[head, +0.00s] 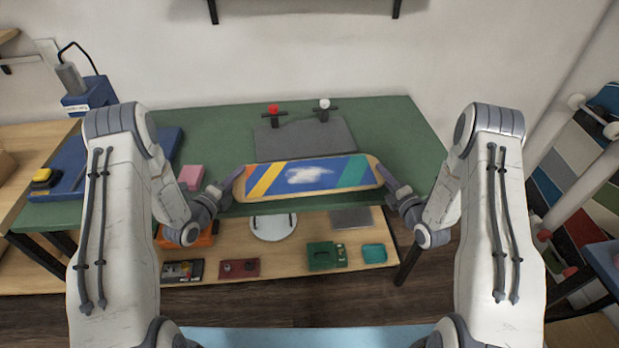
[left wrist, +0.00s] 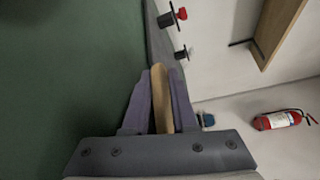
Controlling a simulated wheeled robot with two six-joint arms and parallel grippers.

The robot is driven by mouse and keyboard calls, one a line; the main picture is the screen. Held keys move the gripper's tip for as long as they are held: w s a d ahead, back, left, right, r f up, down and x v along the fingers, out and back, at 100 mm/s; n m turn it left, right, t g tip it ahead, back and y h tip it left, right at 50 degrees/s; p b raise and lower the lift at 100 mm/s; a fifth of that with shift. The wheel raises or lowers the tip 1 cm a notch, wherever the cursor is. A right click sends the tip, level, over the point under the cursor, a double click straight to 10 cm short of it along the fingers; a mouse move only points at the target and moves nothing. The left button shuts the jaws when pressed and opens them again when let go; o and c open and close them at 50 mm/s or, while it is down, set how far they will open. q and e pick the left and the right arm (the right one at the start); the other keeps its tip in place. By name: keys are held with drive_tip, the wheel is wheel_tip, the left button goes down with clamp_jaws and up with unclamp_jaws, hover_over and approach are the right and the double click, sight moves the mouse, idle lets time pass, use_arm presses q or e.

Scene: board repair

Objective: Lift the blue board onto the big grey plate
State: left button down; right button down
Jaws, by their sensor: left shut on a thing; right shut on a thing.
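The blue board (head: 330,176), a skateboard deck with orange, yellow and green stripes and a white patch, is held level between my two grippers in the head view. My left gripper (head: 236,180) is shut on its left end, and my right gripper (head: 384,177) is shut on its right end. In the left wrist view the board's wooden edge (left wrist: 161,95) sits between the purple fingers of the left gripper (left wrist: 160,100). The big grey plate (head: 305,137) lies on the green bench behind the board. The board's underside is hidden.
A red-knobbed clamp (head: 274,113) and a white-knobbed clamp (head: 323,108) stand at the plate's back edge. A pink block (head: 191,176) lies on the green bench (head: 215,122) at left. A wooden lower shelf (head: 300,264) holds several items. The bench's right part is clear.

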drive_tip(key=shift+s+f, duration=0.15)
drive_tip(key=shift+f, duration=0.05)
idle(0.4)
